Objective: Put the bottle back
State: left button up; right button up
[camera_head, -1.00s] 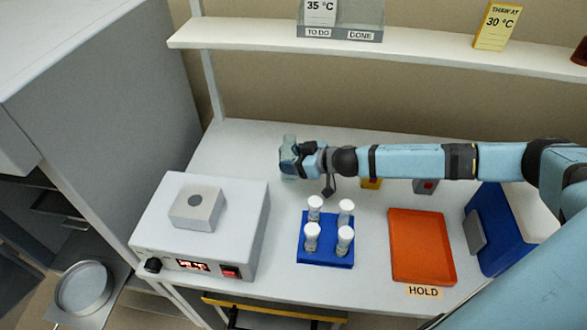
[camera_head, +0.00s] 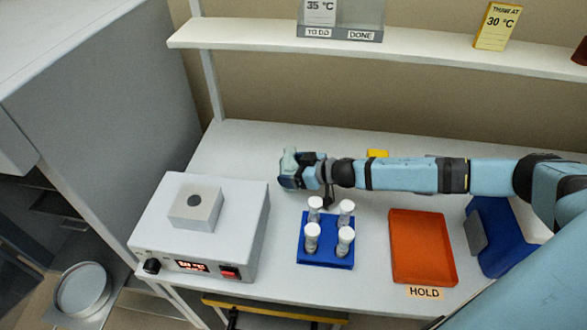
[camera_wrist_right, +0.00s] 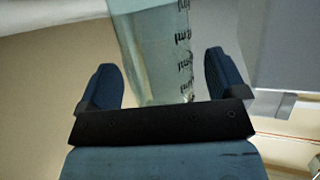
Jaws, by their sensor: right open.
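The bottle is clear with dark graduation marks. In the right wrist view the bottle (camera_wrist_right: 155,50) is between the two fingers of my right gripper (camera_wrist_right: 165,80), with a gap at the right finger. The gripper is open. In the head view the pale top of the bottle (camera_head: 289,156) shows at the far end of my right gripper (camera_head: 292,176), over the back left of the bench. The bottle's base is hidden, so I cannot tell whether it touches the bench. My left gripper is not in view.
A grey heater box (camera_head: 236,240) stands left, and a blue rack (camera_head: 326,253) with white-capped tubes is just in front of my right arm. An orange tray (camera_head: 421,248) and a blue box (camera_head: 492,240) are right. A shelf (camera_head: 400,40) runs behind.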

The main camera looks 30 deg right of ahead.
jog(key=shift+r, duration=0.1)
jog(key=shift+r, duration=0.15)
jog(key=b+v, duration=0.2)
jog(key=v, duration=1)
